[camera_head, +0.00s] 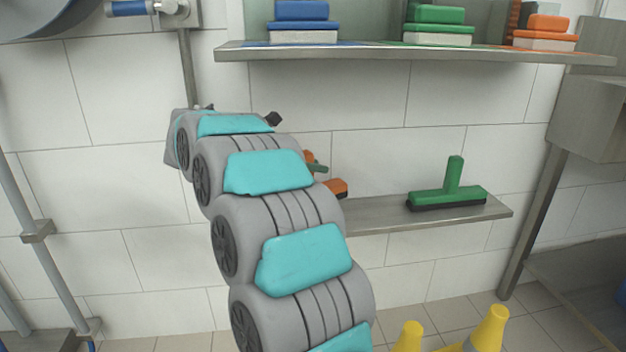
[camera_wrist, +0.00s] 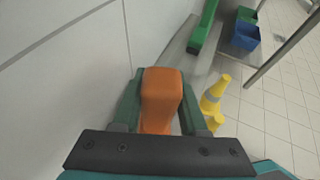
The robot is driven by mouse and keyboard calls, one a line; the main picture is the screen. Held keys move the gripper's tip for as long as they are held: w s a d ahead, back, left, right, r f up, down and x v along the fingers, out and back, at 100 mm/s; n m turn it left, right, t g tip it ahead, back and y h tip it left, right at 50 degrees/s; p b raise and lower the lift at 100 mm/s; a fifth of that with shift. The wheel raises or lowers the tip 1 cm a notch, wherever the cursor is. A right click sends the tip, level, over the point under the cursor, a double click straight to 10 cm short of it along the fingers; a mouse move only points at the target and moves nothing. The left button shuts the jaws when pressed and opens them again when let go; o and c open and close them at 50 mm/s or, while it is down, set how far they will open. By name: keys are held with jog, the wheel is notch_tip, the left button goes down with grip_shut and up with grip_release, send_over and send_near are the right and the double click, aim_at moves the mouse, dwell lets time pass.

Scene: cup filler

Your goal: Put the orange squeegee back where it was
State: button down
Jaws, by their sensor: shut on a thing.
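The orange squeegee (camera_wrist: 162,84) is between the two dark green fingers of my gripper (camera_wrist: 160,100), which is shut on its handle. In the head view my arm hides most of the squeegee; small orange parts (camera_head: 337,187) show just right of the arm, by the left part of the lower shelf (camera_head: 430,217). I cannot tell whether it touches the shelf. A green squeegee (camera_head: 448,190) stands handle up on the right part of that shelf. It also shows ahead in the wrist view (camera_wrist: 205,27).
An upper shelf (camera_head: 330,51) holds blue (camera_head: 303,22), green (camera_head: 438,26) and orange (camera_head: 545,33) brushes. Yellow cones (camera_head: 488,328) stand on the floor below. A metal post (camera_head: 535,210) rises at the right. A white tiled wall is close on the left in the wrist view.

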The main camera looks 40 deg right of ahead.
aim_at(312, 177)
notch_tip(312, 177, down, 4)
jog(key=shift+r+b, duration=0.15)
jog(key=shift+b, duration=0.45)
jog(key=shift+d, duration=0.1)
jog(key=shift+c, duration=2.2)
grip_release()
jog(key=shift+a+r, duration=0.2)
jog(key=p+v, duration=0.2)
jog(key=v, duration=0.9)
jog(key=shift+w+a, duration=0.1)
jog(key=shift+a, duration=0.2)
